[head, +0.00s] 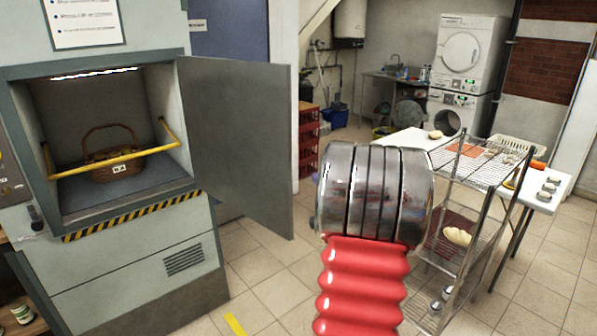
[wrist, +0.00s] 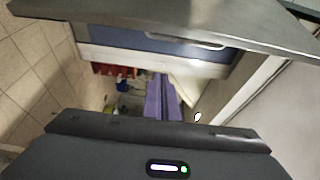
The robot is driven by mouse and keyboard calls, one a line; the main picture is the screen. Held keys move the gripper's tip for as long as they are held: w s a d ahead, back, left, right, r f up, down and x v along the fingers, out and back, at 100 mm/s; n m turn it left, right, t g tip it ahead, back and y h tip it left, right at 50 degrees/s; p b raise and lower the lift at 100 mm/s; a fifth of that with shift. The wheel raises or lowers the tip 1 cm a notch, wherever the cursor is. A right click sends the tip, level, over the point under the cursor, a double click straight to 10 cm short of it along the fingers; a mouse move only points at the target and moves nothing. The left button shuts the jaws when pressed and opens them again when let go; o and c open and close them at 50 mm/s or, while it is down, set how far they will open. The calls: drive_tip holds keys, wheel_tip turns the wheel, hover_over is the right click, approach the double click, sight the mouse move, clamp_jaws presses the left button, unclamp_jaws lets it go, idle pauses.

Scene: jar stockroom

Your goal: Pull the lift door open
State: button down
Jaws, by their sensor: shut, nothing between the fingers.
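The lift door (head: 237,140) is a flat grey panel. In the head view it stands wide open, swung out to the right of the lift opening. The lift compartment (head: 125,207) is lit inside. A wicker basket (head: 112,160) with a tag stands in it, behind a yellow bar (head: 120,161). My gripper shows in the wrist view as two purple fingers (wrist: 162,98), closed together and empty. A grey panel across the top of that view looks like the lift door; the fingers appear apart from it.
A wire rack (head: 470,215) and a white table (head: 545,196) with small items stand right. Stacked white machines (head: 463,75) and red crates (head: 308,140) are at the back. The tiled floor right of the lift is clear.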

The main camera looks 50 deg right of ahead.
drive_tip(key=x, duration=1)
drive_tip(key=a, duration=0.2)
drive_tip(key=w+a, duration=0.1)
drive_tip(key=a, duration=0.1)
idle(0.3)
drive_tip(key=shift+s, duration=0.1)
